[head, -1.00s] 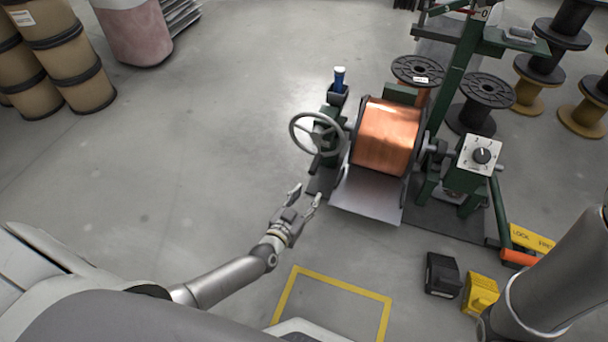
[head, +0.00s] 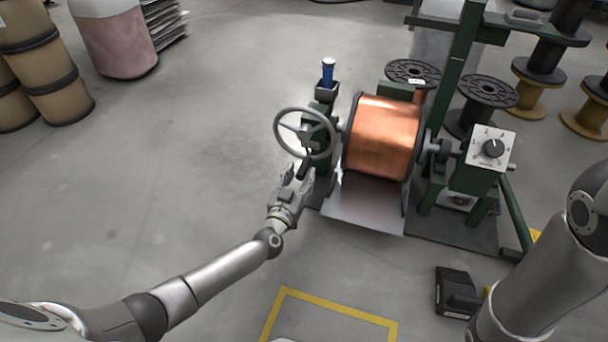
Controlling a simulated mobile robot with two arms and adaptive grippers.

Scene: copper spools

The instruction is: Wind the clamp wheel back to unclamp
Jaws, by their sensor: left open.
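The clamp wheel (head: 281,128) is a grey spoked handwheel on the left side of a green winding stand. It stands upright, left of the copper spool (head: 385,138), which sits between the stand's supports. My left gripper (head: 297,173) is open just below the wheel's lower rim, fingers pointing up toward it. Whether a fingertip touches the rim I cannot tell. A dark handle-like part shows by the right finger. My right arm (head: 545,280) enters at the lower right; its gripper is out of view.
A control box with a dial (head: 491,148) is on the stand's right. A grey sloped plate (head: 365,205) lies below the spool. A black case (head: 457,292) sits on the floor near my right arm. Brown drums (head: 40,65) stand far left. The floor left of the wheel is clear.

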